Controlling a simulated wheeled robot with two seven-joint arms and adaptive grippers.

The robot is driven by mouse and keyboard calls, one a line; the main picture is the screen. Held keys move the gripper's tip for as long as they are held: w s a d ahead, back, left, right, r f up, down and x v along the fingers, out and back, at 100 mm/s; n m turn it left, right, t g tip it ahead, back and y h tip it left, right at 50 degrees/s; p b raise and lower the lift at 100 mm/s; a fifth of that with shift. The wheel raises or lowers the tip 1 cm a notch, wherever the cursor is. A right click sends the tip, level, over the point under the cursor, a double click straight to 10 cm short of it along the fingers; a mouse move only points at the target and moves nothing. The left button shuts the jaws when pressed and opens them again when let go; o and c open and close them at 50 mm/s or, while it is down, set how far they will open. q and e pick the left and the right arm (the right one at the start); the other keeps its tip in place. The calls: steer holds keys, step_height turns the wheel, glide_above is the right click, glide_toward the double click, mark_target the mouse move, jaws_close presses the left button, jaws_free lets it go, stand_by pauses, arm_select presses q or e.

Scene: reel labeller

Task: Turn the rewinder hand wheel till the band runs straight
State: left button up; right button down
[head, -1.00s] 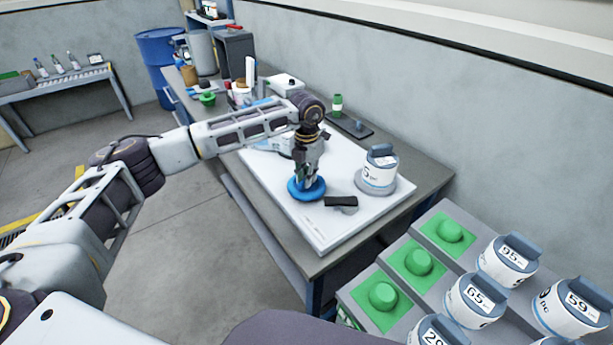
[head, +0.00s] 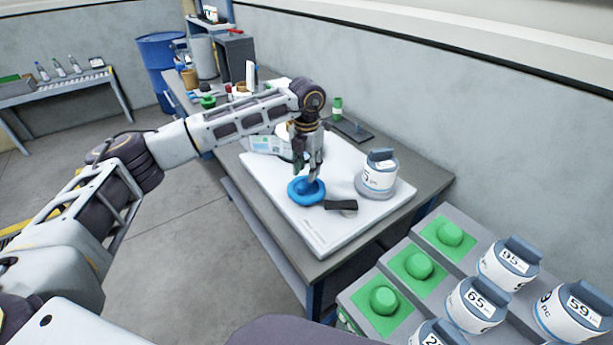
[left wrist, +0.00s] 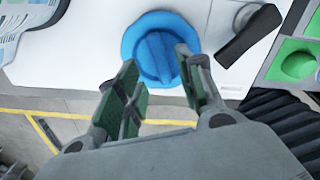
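The blue hand wheel (head: 304,191) sits on the white machine plate (head: 310,233). It also shows in the left wrist view (left wrist: 150,50), with a raised bar across its middle. My left gripper (head: 308,175) is over the wheel, pointing down. In the left wrist view (left wrist: 160,95) its two fingers stand apart with nothing between them, near the wheel's edge. The band (head: 269,145) is a pale printed strip behind my left forearm and partly hidden. Whether it runs straight cannot be told. My right gripper is not in view.
A black lever (head: 341,206) lies right beside the wheel. A white labelled reel (head: 378,172) stands at the plate's right. A rack with green pegs (head: 383,299) and several labelled reels (head: 475,302) is at the lower right. The floor at left is clear.

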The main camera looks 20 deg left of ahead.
mark_target(306, 181)
arm_select(q)
step_height(306, 181, up, 8)
steer(key=shift+f, duration=0.15)
steer(key=shift+f, duration=0.15)
stand_by(0.7)
